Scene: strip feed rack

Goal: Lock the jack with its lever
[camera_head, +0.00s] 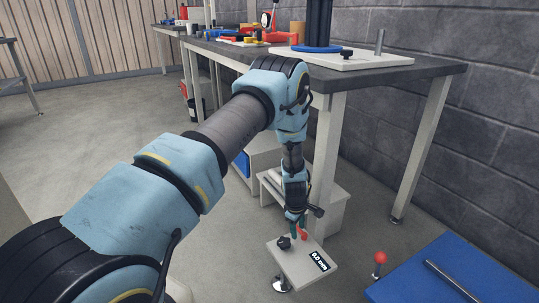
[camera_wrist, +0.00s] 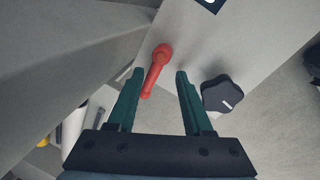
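A red lever (camera_wrist: 160,62) with a round hub sits on a light grey panel (camera_wrist: 225,45); in the head view the red lever (camera_head: 303,234) shows just below my gripper. My gripper (camera_wrist: 159,75) is open, its two green fingers on either side of the lever's free end, with visible gaps. In the head view my gripper (camera_head: 296,221) points down at the panel (camera_head: 296,263). A black knob (camera_wrist: 222,94) with a white mark is right of the right finger. A metal foot (camera_head: 281,284) shows under the panel. I cannot tell which part is the jack.
A workbench (camera_head: 400,74) stands behind, its leg (camera_head: 328,165) close to my gripper. A blue platform (camera_head: 430,272) with a metal rod lies at the lower right, and a red ball-topped stick (camera_head: 380,259) stands at its edge.

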